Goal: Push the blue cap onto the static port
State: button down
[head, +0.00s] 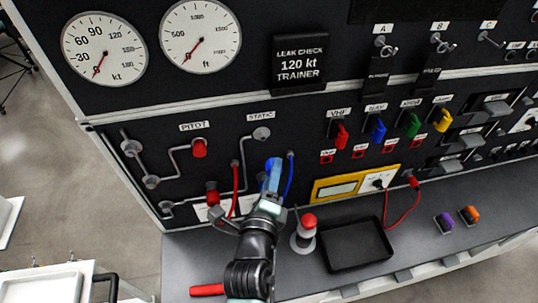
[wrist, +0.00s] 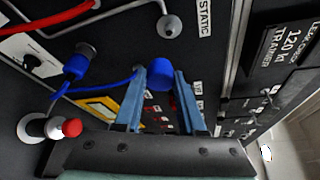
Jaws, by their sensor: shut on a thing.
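My gripper (wrist: 160,74) has blue fingers, which are shut on the blue cap (wrist: 160,79). The cap sits between the fingertips, and a blue cord runs from its left side in the wrist view. In the head view my gripper (head: 273,165) is in front of the panel, below the static port; there the cap is hard to tell from the blue fingers. The static port (head: 262,133) is a round grey fitting beneath the STATIC label. It shows bare in the wrist view (wrist: 170,27), above the cap and apart from it.
A red cap (head: 199,148) is on the pitot port to the left. A red hose (head: 235,190) and a blue hose (head: 290,178) hang either side of my gripper. A red button (head: 309,222) and black tray (head: 357,244) occupy the bench.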

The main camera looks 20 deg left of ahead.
jog(key=shift+w+a+r, duration=0.1)
jog(key=shift+a+r, duration=0.45)
jog(key=shift+r, duration=0.05)
jog(key=shift+w+a+f+b, duration=0.1)
jog(key=shift+w+a+b, duration=0.1)
jog(key=shift+w+a, duration=0.35)
jog(key=shift+w+a+f+b, duration=0.1)
jog(key=shift+w+a+b, duration=0.15)
jog(key=shift+w, duration=0.5)
jog(key=shift+w+a+r+b, duration=0.15)
jog(key=shift+w+a+b, duration=0.25)
jog(key=shift+w+b, duration=0.2)
jog(key=shift+w+a+b, duration=0.3)
jog(key=shift+b, duration=1.1)
jog(key=shift+w+a+b, duration=0.3)
jog(key=shift+w+b, duration=0.15)
jog(key=shift+b, duration=0.55)
jog(key=shift+a+r+t+b, duration=0.15)
jog(key=shift+r+t+b, duration=0.15)
jog(key=shift+b, duration=0.35)
